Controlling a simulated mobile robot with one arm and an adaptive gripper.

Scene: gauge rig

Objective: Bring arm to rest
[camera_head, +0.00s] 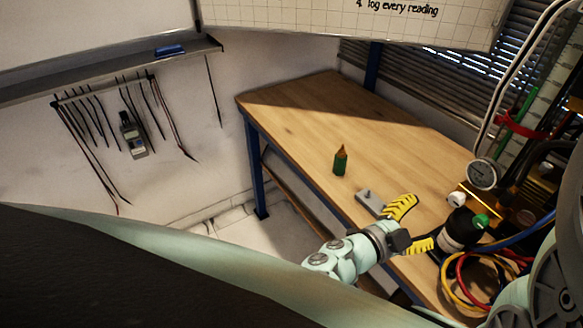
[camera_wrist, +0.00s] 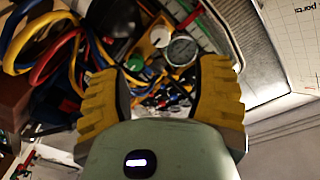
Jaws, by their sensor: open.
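My arm reaches in from the bottom of the head view, over the front edge of the wooden workbench (camera_head: 310,110). My gripper (camera_head: 412,224) has yellow ribbed fingers spread apart, with nothing between them. In the wrist view my gripper (camera_wrist: 160,95) also shows open and empty, with the gauge rig beyond its fingers. In the head view a small grey plate with a peg (camera_head: 368,198) lies on the bench beside the upper finger. A green bottle with an orange tip (camera_head: 340,160) stands farther back on the bench.
At the right are a round gauge (camera_head: 482,174), a black cylinder with a green knob (camera_head: 461,230) and coiled red, yellow and blue hoses (camera_head: 470,285), close to the gripper. Test leads and a meter (camera_head: 132,135) hang on the left wall. The bench's back left is clear.

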